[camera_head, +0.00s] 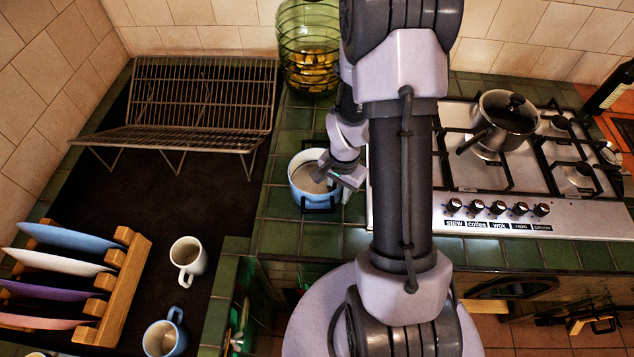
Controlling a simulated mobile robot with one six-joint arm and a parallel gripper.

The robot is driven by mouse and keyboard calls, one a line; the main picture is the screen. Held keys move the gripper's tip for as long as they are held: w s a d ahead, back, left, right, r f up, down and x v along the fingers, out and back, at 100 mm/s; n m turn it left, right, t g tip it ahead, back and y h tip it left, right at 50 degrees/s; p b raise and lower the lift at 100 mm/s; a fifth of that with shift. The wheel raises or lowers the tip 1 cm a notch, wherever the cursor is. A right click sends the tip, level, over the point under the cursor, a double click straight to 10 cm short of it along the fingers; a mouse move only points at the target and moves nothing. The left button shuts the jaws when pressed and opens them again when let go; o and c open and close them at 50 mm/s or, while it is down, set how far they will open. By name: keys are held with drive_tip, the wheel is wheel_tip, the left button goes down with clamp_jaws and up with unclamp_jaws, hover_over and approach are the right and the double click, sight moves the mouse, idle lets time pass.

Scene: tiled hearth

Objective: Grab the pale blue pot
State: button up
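The pale blue pot (302,189) stands on the green tiled counter, just left of the stove. It is open at the top, with a pale inside and what look like dark handles at its near and far sides. My gripper (331,187) is over the pot's right side, with its dark fingers at or above the near right rim. My arm hides part of the gripper and the area right of the pot. The fingers are too small to tell whether they are open, shut or touching the rim.
A metal dish rack (200,95) stands at the back left. A green glass jar (309,50) is behind the pot. A dark lidded pot (503,122) sits on the stove (470,180). Two mugs and a wooden plate rack (124,285) are at the front left.

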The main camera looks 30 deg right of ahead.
clamp_jaws()
drive_tip(key=shift+r, duration=0.1)
idle(1.2)
